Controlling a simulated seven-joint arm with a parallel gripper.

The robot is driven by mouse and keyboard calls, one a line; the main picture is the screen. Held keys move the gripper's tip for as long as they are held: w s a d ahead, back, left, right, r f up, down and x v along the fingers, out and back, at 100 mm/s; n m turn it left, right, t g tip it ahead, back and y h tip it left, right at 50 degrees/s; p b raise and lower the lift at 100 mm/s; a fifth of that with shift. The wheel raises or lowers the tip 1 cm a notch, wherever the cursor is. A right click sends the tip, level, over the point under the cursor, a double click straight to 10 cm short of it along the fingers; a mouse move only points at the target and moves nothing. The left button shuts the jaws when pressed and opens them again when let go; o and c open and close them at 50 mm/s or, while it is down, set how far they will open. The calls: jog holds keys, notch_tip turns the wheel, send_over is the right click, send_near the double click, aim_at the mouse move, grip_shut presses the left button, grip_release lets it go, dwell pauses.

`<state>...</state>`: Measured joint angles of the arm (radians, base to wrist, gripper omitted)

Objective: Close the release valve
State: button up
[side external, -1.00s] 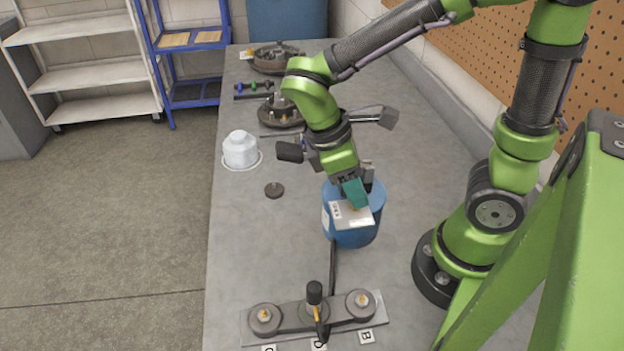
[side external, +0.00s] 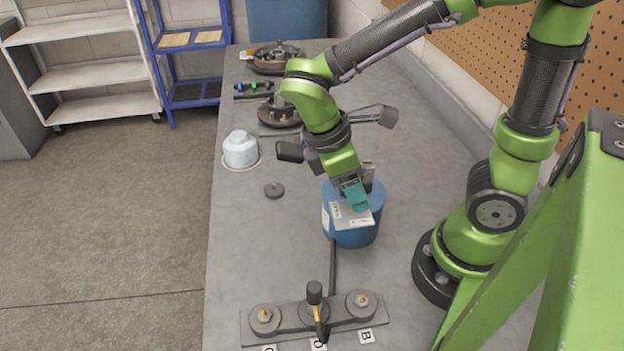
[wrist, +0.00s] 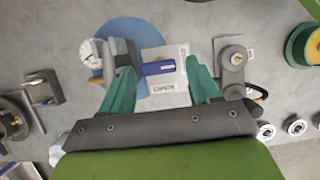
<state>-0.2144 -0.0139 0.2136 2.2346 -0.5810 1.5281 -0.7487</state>
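The blue tank (side external: 350,235) stands on the grey table under my gripper, with a white label plate on top (wrist: 157,98). In the wrist view a short blue valve handle (wrist: 157,69) lies across the plate, above the word "OPEN". A second label beside it is too blurred to read. My gripper (wrist: 160,80) points down at the tank top with its teal fingers spread, one on each side of the handle. I see no clear contact with the handle. In the side view the fingers (side external: 355,200) hide the handle.
A pressure gauge (wrist: 90,53) sits beside the handle.

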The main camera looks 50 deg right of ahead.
jog(key=shift+d, duration=0.25)
jog(key=v, duration=0.8)
jog(key=shift+a, duration=0.15)
jog(key=d+r+m+t+y, duration=0.1)
jog(key=m+t, duration=0.2)
jog(key=m, duration=0.1)
jog(key=d+m+t+y, duration=0.2)
jog(key=m+t, duration=0.2)
jog(key=d+r+m+t+y, duration=0.1)
jog(key=d+m+t+y, duration=0.1)
jog(key=m, duration=0.3)
jog(key=shift+w+d+r+t, duration=0.25)
jog(key=shift+w+r+t, duration=0.05)
jog(key=shift+t, duration=0.5)
